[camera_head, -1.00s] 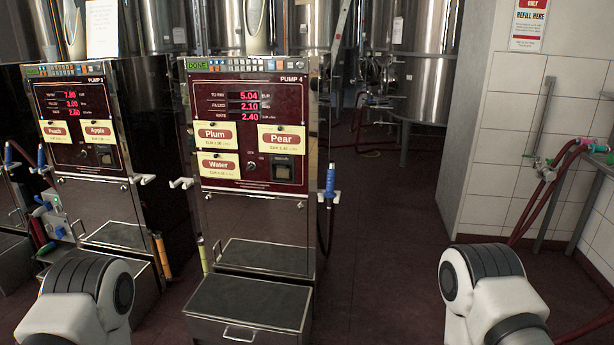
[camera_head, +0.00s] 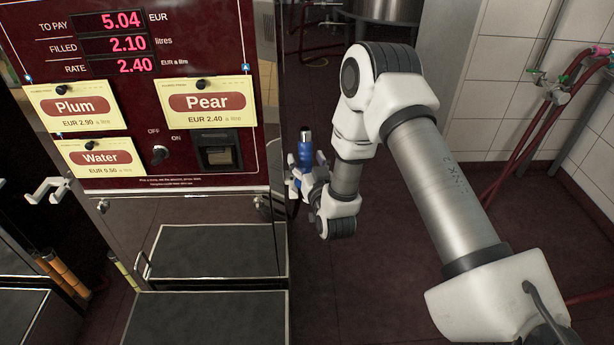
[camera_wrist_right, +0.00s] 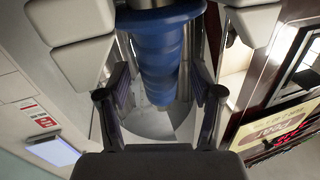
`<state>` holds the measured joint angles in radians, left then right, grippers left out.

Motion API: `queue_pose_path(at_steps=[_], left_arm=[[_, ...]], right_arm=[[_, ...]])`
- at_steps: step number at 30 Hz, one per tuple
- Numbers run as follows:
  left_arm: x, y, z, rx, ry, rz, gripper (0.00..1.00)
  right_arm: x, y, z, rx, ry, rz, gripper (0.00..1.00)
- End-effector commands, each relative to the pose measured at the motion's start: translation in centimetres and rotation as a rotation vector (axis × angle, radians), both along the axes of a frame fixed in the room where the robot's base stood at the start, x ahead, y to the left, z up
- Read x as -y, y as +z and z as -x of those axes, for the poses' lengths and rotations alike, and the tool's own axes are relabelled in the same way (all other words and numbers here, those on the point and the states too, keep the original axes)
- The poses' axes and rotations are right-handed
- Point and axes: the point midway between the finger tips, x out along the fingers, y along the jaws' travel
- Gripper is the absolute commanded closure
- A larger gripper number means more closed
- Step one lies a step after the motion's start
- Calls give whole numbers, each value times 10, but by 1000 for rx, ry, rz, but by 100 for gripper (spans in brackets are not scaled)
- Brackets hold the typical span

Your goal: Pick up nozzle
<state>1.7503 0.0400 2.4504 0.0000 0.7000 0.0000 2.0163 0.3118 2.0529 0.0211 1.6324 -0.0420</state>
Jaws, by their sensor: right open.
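The blue-gripped nozzle (camera_head: 305,150) hangs upright at the right side of pump 4 (camera_head: 185,50). My right gripper (camera_head: 301,184) is at the nozzle, just below the top of its blue part. In the right wrist view, the nozzle's ribbed blue grip (camera_wrist_right: 170,55) stands between the two open fingers (camera_wrist_right: 162,95). Whether a finger touches it I cannot tell. The nozzle's lower part and its holder are mostly hidden by the gripper and wrist. My left gripper is not in view.
Pump 4 carries Plum, Pear (camera_head: 212,101) and Water labels, a switch (camera_head: 160,154) and a step (camera_head: 205,320) at its foot. A white hook (camera_head: 47,190) juts out at its left. Red hoses (camera_head: 530,130) hang by the tiled wall.

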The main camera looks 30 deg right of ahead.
Motion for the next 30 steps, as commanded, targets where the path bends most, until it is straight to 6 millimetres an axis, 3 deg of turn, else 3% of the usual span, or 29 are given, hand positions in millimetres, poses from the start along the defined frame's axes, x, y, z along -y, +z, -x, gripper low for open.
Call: queue_pose_path(at_steps=[3, 9, 15, 30], left_arm=[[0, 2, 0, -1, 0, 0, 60], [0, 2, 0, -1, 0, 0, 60], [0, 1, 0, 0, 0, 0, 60], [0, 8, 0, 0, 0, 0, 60]], right_arm=[[4, 0, -13, -1, 0, 0, 34], [4, -1, -13, -3, 1, -1, 34], [4, -1, -13, -3, 1, -1, 100], [4, 9, -18, 0, 2, 0, 100]])
